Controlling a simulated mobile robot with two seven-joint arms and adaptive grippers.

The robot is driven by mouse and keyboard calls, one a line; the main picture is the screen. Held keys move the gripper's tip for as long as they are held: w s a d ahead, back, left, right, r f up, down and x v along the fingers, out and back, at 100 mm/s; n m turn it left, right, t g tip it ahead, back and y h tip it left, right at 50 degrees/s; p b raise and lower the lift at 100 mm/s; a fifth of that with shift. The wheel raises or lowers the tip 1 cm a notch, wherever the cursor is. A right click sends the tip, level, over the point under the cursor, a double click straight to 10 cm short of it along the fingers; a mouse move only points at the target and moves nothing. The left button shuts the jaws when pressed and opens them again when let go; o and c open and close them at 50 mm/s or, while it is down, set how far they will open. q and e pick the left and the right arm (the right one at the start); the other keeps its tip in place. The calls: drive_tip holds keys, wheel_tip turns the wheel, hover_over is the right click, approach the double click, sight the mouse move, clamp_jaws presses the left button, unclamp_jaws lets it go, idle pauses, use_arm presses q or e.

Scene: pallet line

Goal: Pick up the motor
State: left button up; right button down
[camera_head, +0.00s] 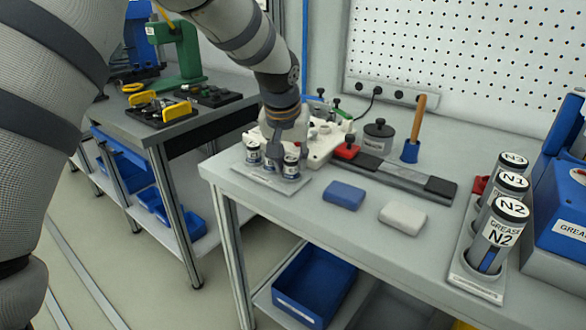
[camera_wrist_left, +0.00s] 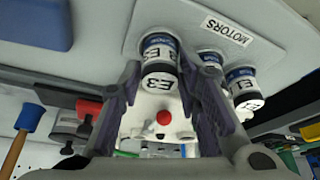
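Several small cylindrical motors with white tops and blue bands stand on a light plate labelled MOTORS, the motor tray (camera_wrist_left: 140,35). My left gripper (camera_head: 288,156) points down over the tray, open, with its fingers on either side of the motor marked E3 (camera_wrist_left: 160,80). In the left wrist view, gaps show between this motor and the fingers, so it looks ungripped. Another motor marked E1 (camera_wrist_left: 246,93) stands to the right, and a further motor (camera_wrist_left: 210,58) is partly hidden by a finger. In the head view, one motor (camera_head: 253,153) stands left of the gripper. My right gripper is out of view.
A white fixture (camera_head: 328,140) with a red knob stands close behind the gripper. A blue block (camera_head: 343,195) and a white block (camera_head: 402,218) lie to the right on the workbench (camera_head: 300,220). Grease cartridges (camera_head: 497,235) stand farther right.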

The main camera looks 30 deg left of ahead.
use_arm(q)
drive_tip(key=shift+w+a+f, duration=0.1)
drive_tip(key=shift+w+f, duration=0.1)
drive_tip(key=shift+f, duration=0.15)
drive_tip(key=shift+r, duration=0.15)
clamp_jaws()
